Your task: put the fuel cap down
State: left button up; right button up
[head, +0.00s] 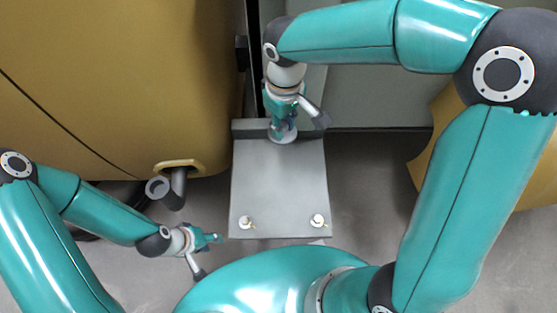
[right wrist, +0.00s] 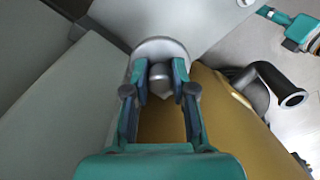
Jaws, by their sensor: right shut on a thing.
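The fuel cap (head: 283,135) is a round grey disc with a raised grip in its middle. My right gripper (head: 281,124) is over it, and in the right wrist view its fingers (right wrist: 159,85) are shut on the grip of the cap (right wrist: 162,47). The cap is over the back part of a flat grey plate (head: 279,185); I cannot tell whether it touches the plate. My left gripper (head: 216,238) is apart from the cap, left of the plate's front edge. Its fingers are too small to tell open from shut.
An open filler pipe (head: 165,189) sticks out of the ochre shell (head: 120,80) on the left. Two small round fittings (head: 245,222) (head: 318,221) sit near the plate's front corners. The middle of the plate is bare. Another ochre shell (head: 446,125) stands at the right.

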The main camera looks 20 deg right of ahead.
jog(key=b, duration=0.4)
send_over(282, 169)
notch_tip(282, 169, down, 15)
jog(key=shift+r, duration=0.1)
jog(key=shift+f+b, duration=0.35)
jog(key=shift+f, duration=1.7)
jog(key=shift+f, duration=0.1)
jog(key=o, duration=0.9)
jog(key=shift+o, duration=0.2)
jog(key=shift+r, duration=0.6)
notch_tip(282, 169, up, 11)
jog(key=p, duration=0.3)
